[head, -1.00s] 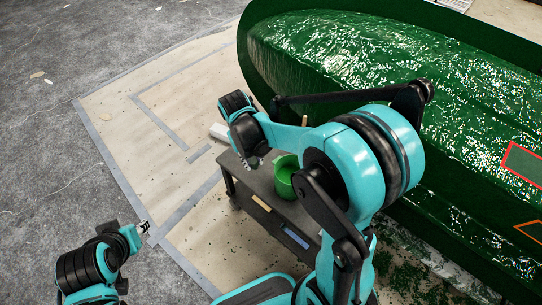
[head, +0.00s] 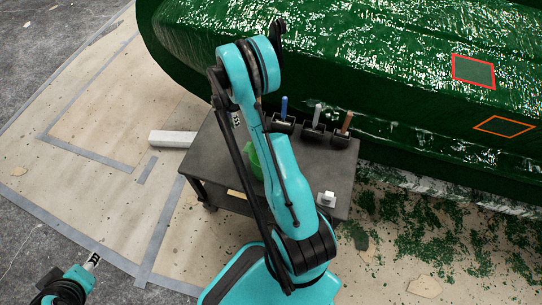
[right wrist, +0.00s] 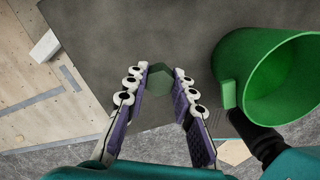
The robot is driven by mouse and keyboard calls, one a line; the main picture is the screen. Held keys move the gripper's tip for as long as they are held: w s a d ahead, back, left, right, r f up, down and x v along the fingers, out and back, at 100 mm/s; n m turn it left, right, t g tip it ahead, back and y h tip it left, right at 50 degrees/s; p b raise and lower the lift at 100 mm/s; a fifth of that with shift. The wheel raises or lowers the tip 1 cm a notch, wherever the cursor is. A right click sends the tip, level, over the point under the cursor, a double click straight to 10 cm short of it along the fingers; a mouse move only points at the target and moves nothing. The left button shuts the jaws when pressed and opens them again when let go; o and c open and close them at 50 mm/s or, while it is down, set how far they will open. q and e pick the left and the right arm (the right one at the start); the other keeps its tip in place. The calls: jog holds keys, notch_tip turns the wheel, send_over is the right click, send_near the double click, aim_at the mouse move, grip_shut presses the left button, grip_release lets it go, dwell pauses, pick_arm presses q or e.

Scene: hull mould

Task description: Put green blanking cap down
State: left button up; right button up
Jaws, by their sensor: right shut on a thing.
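The green blanking cap (right wrist: 160,79) is a small dark green hexagonal piece between the fingertips of my right gripper (right wrist: 161,85) in the right wrist view. The gripper is shut on it, over the dark grey table. I cannot tell whether the cap touches the tabletop. In the head view my right gripper (head: 236,119) is small, near the table's left end, and its cap cannot be made out there. My left gripper (head: 93,260) is at the lower left, over the floor, away from the table; its fingers are too small to read.
A green bucket (right wrist: 278,75) stands right beside the right gripper; my arm partly covers it in the head view. The grey table (head: 312,172) also carries tool holders (head: 313,128) at the back and a small white piece (head: 327,199). The green hull (head: 380,60) rises behind.

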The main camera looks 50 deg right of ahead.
jog(key=shift+s+d+f+n, duration=0.1)
jog(key=shift+d+f+n, duration=0.2)
jog(key=shift+d+f, duration=0.15)
jog(key=a+f+b, duration=0.1)
jog(key=a+f, duration=0.1)
jog(key=a, duration=0.2)
jog(key=w+a+f+b, duration=0.1)
jog(key=a+f+b, duration=0.1)
jog(key=a, duration=0.1)
jog(key=a+f+b, duration=0.1)
jog(key=a+f, duration=0.2)
jog(key=a, duration=0.1)
jog(key=shift+w+a, duration=0.3)
notch_tip(320, 180, down, 4)
jog(key=b, duration=0.2)
jog(key=shift+b, duration=0.3)
jog(key=shift+r, duration=0.1)
jog(key=o, duration=0.9)
